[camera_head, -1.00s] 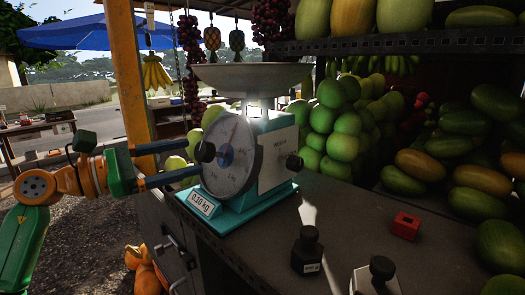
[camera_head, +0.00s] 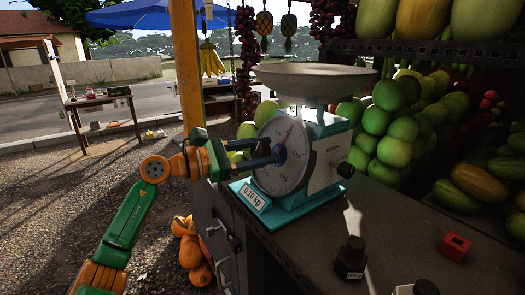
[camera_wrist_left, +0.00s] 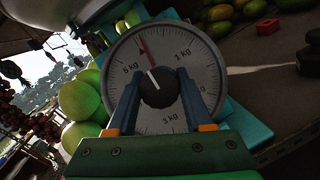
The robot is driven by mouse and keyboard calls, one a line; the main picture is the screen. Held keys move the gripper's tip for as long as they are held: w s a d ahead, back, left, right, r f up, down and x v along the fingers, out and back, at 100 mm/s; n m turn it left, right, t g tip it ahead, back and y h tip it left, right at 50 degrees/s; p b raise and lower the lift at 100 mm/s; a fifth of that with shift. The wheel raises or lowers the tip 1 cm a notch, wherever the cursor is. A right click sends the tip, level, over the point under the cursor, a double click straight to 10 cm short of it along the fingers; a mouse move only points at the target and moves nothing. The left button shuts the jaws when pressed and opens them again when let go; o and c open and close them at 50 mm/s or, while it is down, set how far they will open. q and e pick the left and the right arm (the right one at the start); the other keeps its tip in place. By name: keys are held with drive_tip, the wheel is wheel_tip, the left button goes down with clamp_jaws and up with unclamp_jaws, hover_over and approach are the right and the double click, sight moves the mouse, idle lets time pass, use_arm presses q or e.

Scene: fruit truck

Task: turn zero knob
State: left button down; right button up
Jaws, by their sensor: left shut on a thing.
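A teal weighing scale (camera_head: 327,165) with a wide metal pan (camera_head: 312,82) stands on the counter's left end. Its round dial (camera_head: 285,168) faces left, and a label (camera_head: 254,197) reading 0.10 kg sits at its base. In the left wrist view the black zero knob (camera_wrist_left: 159,88) is at the dial's centre, its white mark tilted up-left, and the red needle points up-left between 5 kg and 1 kg. My left gripper (camera_head: 268,151) reaches in from the left, its two blue fingers shut on the knob's sides. They also show in the left wrist view (camera_wrist_left: 159,92). My right gripper is not in view.
The dark counter (camera_head: 315,245) holds a black weight (camera_head: 351,258), another black-topped weight (camera_head: 424,287) and a red block (camera_head: 455,246). Green fruit (camera_head: 395,135) is piled behind the scale. An orange post (camera_head: 187,65) rises beside my arm. Orange fruits (camera_head: 190,250) lie low at left.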

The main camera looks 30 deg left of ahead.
use_arm(q)
drive_tip(key=shift+n, duration=0.3)
drive_tip(key=shift+f+n+t+y+b, duration=0.1)
drive_tip(key=shift+n+t+y+b, duration=0.5)
drive_tip(key=shift+n, duration=0.6)
drive_tip(key=shift+n+t+y+b, duration=0.35)
drive_tip(key=shift+n+y, duration=0.25)
drive_tip(key=shift+n, duration=0.5)
drive_tip(key=n+y, duration=0.1)
drive_tip(key=n, duration=0.2)
drive_tip(key=n+t+y+b, duration=0.1)
drive_tip(key=n+y, duration=0.1)
drive_tip(key=n, duration=0.2)
drive_tip(key=shift+y, duration=0.3)
drive_tip(key=shift+a+n+g+y, duration=0.15)
drive_tip(key=shift+n+y, duration=0.4)
drive_tip(key=shift+n, duration=0.7)
drive_tip(key=shift+n+g+y, duration=0.1)
drive_tip(key=shift+n+y, duration=0.45)
drive_tip(key=shift+n, duration=0.7)
drive_tip(key=shift+c, duration=1.4)
unclamp_jaws()
drive_tip(key=shift+w, duration=0.1)
